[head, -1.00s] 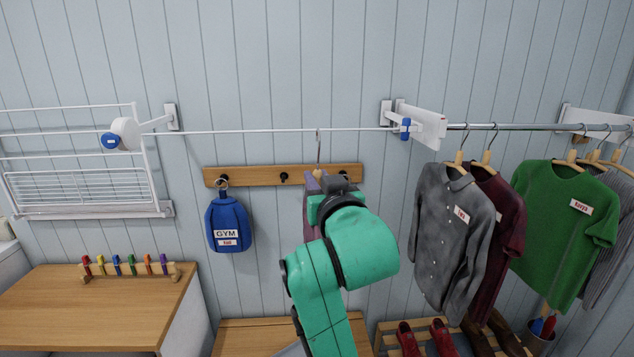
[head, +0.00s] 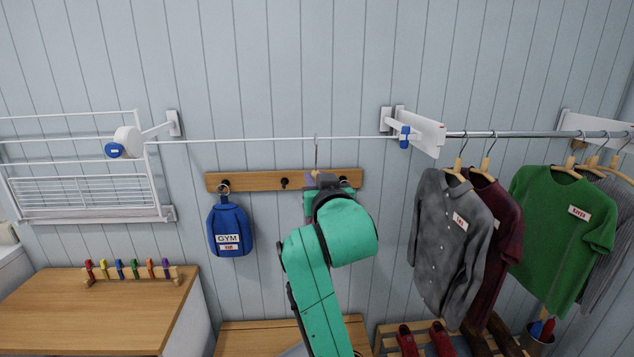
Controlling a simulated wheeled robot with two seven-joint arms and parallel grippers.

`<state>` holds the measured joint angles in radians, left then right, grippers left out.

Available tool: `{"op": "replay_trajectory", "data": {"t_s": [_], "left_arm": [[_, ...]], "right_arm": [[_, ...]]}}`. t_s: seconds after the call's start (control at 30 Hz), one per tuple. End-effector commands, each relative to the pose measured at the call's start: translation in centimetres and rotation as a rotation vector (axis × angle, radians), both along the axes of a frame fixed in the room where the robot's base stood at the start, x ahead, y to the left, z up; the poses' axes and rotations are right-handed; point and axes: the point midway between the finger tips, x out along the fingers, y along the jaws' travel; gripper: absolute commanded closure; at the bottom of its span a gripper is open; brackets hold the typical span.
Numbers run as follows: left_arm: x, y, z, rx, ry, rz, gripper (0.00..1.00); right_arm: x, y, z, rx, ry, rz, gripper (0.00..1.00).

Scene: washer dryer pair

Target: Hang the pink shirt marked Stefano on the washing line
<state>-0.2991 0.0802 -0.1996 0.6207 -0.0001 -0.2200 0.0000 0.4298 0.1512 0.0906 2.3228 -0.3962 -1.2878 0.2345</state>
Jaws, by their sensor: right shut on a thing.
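The washing line (head: 240,140) is a thin white cord stretched across the wall from a white reel to a bracket. My right gripper (head: 323,182) is below the line, mostly hidden behind its own green wrist, and is shut on a hanger. The hanger's thin metal hook (head: 316,152) rises above the gripper, its top at the line in the picture; I cannot tell whether it rests on the line. Only a small mauve-pink sliver of the garment shows beside the gripper; its name label is hidden. My left gripper is not in view.
A peg board (head: 270,180) holds a blue gym bag (head: 229,228) behind the arm. A rail (head: 510,134) with several hanging shirts, the nearest grey (head: 445,235), is at right. Coloured clothes pegs (head: 134,269) stand on a wooden top (head: 90,310) at left.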

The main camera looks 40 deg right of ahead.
Motion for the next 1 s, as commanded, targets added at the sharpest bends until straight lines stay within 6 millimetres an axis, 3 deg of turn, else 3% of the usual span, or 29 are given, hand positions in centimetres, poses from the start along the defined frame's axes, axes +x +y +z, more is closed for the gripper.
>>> {"op": "replay_trajectory", "data": {"t_s": [1.0], "left_arm": [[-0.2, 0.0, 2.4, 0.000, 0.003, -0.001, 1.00]], "right_arm": [[7.6, -5.8, 0.2, -0.001, -0.003, 0.001, 1.00]]}}
